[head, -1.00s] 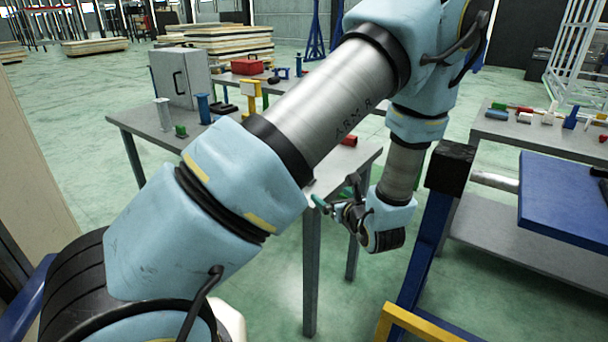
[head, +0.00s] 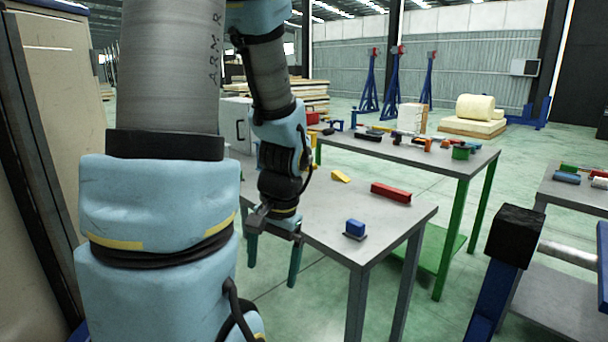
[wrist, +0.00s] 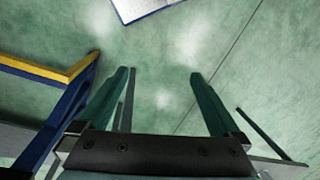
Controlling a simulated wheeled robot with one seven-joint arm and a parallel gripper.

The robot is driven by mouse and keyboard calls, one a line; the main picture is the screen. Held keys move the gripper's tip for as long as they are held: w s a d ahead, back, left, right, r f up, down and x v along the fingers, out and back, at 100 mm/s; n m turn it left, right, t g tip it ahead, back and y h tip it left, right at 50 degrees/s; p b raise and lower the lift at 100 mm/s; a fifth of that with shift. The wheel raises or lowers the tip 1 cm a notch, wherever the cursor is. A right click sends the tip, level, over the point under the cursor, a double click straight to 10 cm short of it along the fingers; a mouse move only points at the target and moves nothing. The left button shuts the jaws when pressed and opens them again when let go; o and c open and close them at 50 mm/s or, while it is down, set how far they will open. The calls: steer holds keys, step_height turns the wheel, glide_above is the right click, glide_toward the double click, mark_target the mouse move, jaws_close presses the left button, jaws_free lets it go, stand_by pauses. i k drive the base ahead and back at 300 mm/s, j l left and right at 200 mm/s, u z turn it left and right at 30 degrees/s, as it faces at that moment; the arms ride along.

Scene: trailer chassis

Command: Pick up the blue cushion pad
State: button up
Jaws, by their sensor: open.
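A small blue block (head: 355,227) on a thin dark base sits near the front right corner of the grey table (head: 310,208) in the head view. It is the blue piece on this table that fits the cushion pad. My gripper (head: 272,274) points down at the table's front left edge, left of the blue block and apart from it. Its two green fingers are spread, with nothing between them. In the wrist view the open fingers (wrist: 159,76) have green floor between them, and the blue block is not seen there.
A red block (head: 391,193) and a yellow wedge (head: 341,176) lie behind the blue block. A green-legged table (head: 470,160) with several parts stands behind. A blue post with a black top (head: 514,236) stands at the right. The wrist view shows a blue and yellow frame (wrist: 70,85).

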mark_target(355, 230)
steer(key=z, duration=2.5)
steer(key=u, duration=2.85)
steer(key=k+l+u, duration=0.2)
steer(key=u, duration=0.2)
steer(key=k+l+u, duration=0.15)
steer(key=u, duration=0.25)
steer(key=k+u, duration=0.4)
steer(key=k, duration=0.2)
